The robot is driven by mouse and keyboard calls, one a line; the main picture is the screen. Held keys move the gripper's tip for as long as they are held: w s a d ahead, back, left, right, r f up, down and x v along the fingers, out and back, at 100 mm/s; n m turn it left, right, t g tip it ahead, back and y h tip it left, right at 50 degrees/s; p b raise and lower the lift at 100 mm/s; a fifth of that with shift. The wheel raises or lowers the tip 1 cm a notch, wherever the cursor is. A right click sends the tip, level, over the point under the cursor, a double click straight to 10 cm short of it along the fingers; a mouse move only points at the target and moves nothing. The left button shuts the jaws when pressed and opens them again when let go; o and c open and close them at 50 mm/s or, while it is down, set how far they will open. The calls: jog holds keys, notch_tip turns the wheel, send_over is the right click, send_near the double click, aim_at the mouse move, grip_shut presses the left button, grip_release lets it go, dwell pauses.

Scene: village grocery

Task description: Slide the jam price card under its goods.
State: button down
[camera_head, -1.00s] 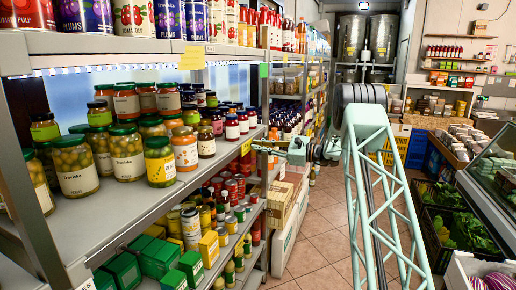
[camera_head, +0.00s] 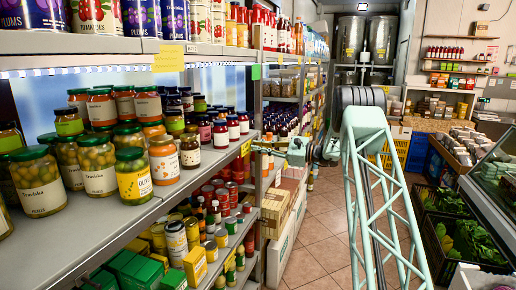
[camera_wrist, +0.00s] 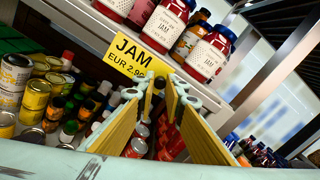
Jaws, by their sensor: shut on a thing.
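The yellow jam price card (camera_wrist: 137,55), reading "JAM EUR 2.90", sits at the shelf's front edge in the wrist view. In the head view it is a small yellow patch (camera_head: 246,147) on that edge. My gripper (camera_wrist: 164,82) is shut on the card's lower right part; the exact contact is partly hidden by the fingers. In the head view my gripper (camera_head: 264,147) reaches the edge from the right. Dark red jam jars (camera_wrist: 208,54) with white labels stand above and right of the card; another jam jar (camera_wrist: 166,24) stands directly behind it.
The grey shelf (camera_head: 120,225) runs into depth, with jars of olives and other preserves (camera_head: 134,177) nearer. Cans (camera_wrist: 38,90) and bottles fill the shelf below. Cardboard boxes (camera_head: 276,210) stand beyond the shelf end. The aisle floor (camera_head: 318,225) is clear.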

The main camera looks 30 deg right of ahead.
jog(key=c, duration=2.6)
grip_release()
jog(key=shift+c, duration=0.2)
jog(key=v, duration=1.2)
